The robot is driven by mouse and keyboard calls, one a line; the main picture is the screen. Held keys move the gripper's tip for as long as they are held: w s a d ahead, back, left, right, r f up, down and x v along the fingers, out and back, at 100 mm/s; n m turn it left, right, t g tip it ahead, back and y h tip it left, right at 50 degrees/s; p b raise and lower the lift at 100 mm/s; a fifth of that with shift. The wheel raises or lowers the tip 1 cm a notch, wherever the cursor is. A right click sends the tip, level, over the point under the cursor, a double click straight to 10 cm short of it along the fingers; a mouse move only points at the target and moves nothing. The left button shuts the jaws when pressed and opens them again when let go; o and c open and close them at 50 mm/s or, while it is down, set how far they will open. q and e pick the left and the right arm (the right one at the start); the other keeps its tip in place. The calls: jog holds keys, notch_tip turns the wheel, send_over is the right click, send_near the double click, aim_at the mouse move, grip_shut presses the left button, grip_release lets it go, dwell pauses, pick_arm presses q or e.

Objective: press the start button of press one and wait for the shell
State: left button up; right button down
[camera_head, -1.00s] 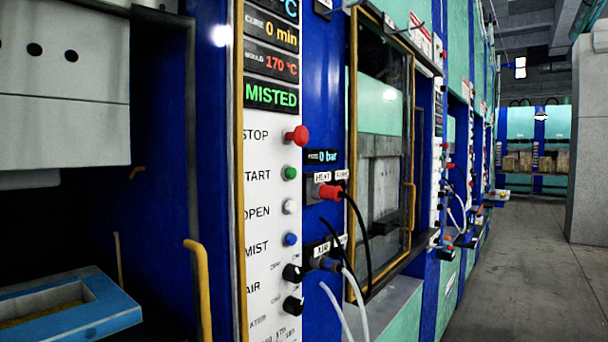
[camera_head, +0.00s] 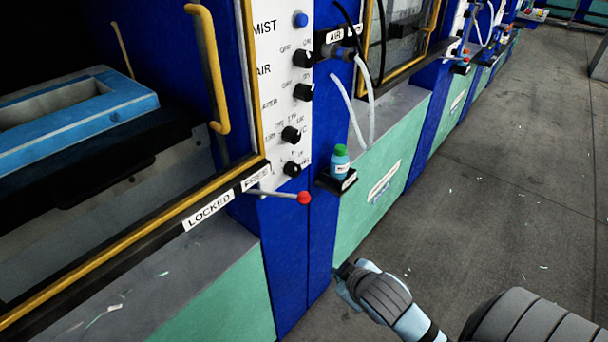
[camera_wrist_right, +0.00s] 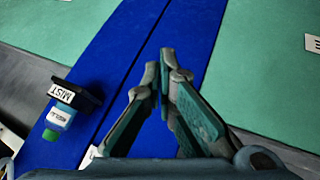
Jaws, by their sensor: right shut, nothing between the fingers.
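The nearest press's white control panel (camera_head: 285,80) shows only its lower part in the head view: the blue MIST button (camera_head: 300,20) and several black knobs below it. The green START button is above the picture's top edge, out of view. My right gripper (camera_head: 342,280) is low in front of the press's blue post, well below the panel. In the right wrist view my right gripper (camera_wrist_right: 166,58) is shut with nothing between its fingers, before the blue and green press front. My left gripper is not in view. No shell can be made out.
A blue bottle with a green cap (camera_head: 340,160) stands on a small MIST shelf (camera_wrist_right: 78,92). A blue frame (camera_head: 80,115) lies inside the open press. The floor at right is clear.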

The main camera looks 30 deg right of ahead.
jog(key=w+d+r+n+t+h, duration=0.1)
jog(key=w+d+r+n+t, duration=0.3)
jog(key=r, duration=0.6)
jog(key=w+d+r+t+h, duration=0.1)
jog(key=w+d+r+t, duration=0.15)
jog(key=w+r, duration=0.65)
jog(key=w+d+r+n+t+h, duration=0.1)
jog(key=w+d+r+n+t, duration=0.2)
jog(key=r, duration=0.9)
jog(key=s+r+n+t+y, duration=0.1)
jog(key=s+r+n+t, duration=0.1)
jog(key=r, duration=0.7)
jog(key=s+r+n+t+y, duration=0.1)
jog(key=r+n+t, duration=0.2)
jog(key=r, duration=0.7)
jog(key=s+r+n+t, duration=0.2)
jog(key=r+n+t, duration=0.1)
jog(key=r, duration=0.6)
jog(key=shift+s+a+r+n+t+y, duration=0.15)
jog(key=shift+s+r+n+t+y, duration=0.1)
jog(key=shift+s+n+t+y, duration=0.15)
jog(key=w+a+p, duration=0.2)
jog(key=w+p, duration=0.6)
jog(key=p, duration=0.2)
jog(key=shift+w+a, duration=0.25)
jog(key=shift+a, duration=0.05)
